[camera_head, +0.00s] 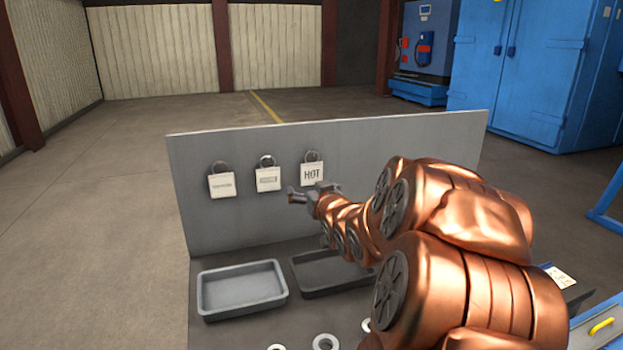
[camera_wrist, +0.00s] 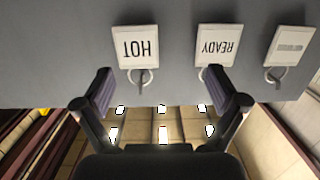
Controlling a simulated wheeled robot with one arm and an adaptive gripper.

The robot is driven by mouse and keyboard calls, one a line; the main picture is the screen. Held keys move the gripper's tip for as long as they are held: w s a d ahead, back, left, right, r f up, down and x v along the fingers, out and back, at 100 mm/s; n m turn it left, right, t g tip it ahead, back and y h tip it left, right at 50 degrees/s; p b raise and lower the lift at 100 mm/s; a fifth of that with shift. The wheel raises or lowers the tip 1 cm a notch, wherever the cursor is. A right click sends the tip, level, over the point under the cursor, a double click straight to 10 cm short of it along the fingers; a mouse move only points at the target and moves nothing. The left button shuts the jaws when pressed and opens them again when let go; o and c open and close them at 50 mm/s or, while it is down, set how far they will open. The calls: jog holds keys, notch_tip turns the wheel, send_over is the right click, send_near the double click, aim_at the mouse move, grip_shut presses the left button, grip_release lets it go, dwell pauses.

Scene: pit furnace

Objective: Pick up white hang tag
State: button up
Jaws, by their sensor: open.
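Three pale hang tags hang in a row on the grey upright panel: the HOT tag (camera_head: 312,174) (camera_wrist: 136,46), the middle READY tag (camera_head: 268,179) (camera_wrist: 218,46) and the left tag (camera_head: 222,186) (camera_wrist: 289,46). The left tag's print is unreadable. All look white to cream. The wrist view shows them upside down, each with a ring. My gripper (camera_head: 299,195) (camera_wrist: 163,92) is open and empty in front of the panel, just below the HOT tag in the head view. In the wrist view its fingers straddle the space between the HOT and READY rings.
The grey panel (camera_head: 400,142) stands behind a bench. A light grey tray (camera_head: 243,287) and a darker tray (camera_head: 318,290), partly behind my arm, lie before it. Pale rings (camera_head: 325,342) lie in front. Blue cabinets (camera_head: 520,75) stand at the back right. The floor at left is clear.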

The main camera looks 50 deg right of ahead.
aim_at(312, 166)
jog(key=shift+t+h, duration=0.5)
jog(key=shift+t, duration=0.1)
jog(key=d, duration=0.1)
jog(key=w+d+r, duration=0.1)
jog(key=d, duration=0.1)
jog(key=w+d+r, duration=0.1)
jog(key=shift+w+d+p, duration=0.15)
jog(key=shift+d+p, duration=0.15)
jog(key=shift+p, duration=0.05)
jog(key=shift+p+x, duration=0.4)
jog(key=shift+x, duration=1.45)
jog(key=shift+d+f, duration=0.1)
jog(key=shift+d, duration=0.05)
jog(key=shift+c, duration=0.3)
jog(key=c, duration=1)
